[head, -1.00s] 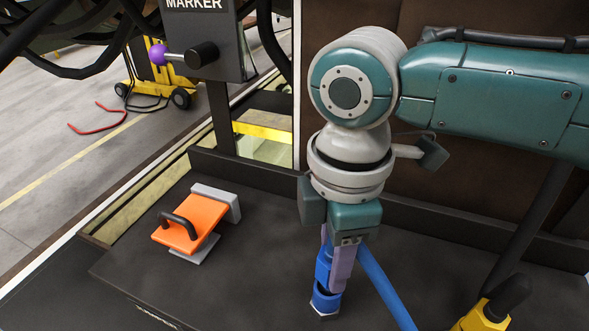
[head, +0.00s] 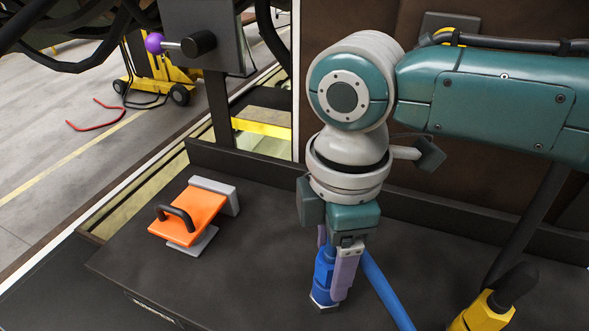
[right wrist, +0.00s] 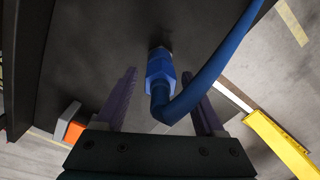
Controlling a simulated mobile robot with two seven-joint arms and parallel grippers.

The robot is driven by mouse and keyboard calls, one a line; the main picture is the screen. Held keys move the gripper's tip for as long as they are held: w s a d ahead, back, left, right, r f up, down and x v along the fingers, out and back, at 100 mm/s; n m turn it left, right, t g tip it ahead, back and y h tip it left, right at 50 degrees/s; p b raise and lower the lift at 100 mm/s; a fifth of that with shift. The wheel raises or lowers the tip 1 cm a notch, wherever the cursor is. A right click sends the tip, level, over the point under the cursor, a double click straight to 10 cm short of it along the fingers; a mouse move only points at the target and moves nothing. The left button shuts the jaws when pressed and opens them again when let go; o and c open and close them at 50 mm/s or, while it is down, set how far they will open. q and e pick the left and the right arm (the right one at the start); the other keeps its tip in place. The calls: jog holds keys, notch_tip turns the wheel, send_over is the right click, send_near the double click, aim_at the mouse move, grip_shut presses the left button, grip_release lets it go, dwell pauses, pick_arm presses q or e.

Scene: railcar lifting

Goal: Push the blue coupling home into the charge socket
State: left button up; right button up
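The blue coupling (head: 323,268) stands upright on the dark deck (head: 250,270), with its blue hose (head: 388,288) curving away from it. It also shows in the right wrist view (right wrist: 159,72), its lower end meeting the deck. A pale rim shows at its foot; the charge socket is otherwise hidden, and I cannot tell how deep the coupling sits. My right gripper (right wrist: 165,92) is directly above, its purple fingers on either side of the coupling. Gaps show between each finger and the coupling, so it is open. My left gripper is not in view.
An orange plate with a black handle (head: 189,214) lies on the deck to the left. A yellow and black fitting (head: 492,310) stands at front right. A grey box with a purple-knobbed lever (head: 155,43) hangs at upper left. The deck between plate and coupling is clear.

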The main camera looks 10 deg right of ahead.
jog(key=shift+o, duration=0.3)
notch_tip(320, 180, up, 10)
jog(key=shift+b, duration=0.4)
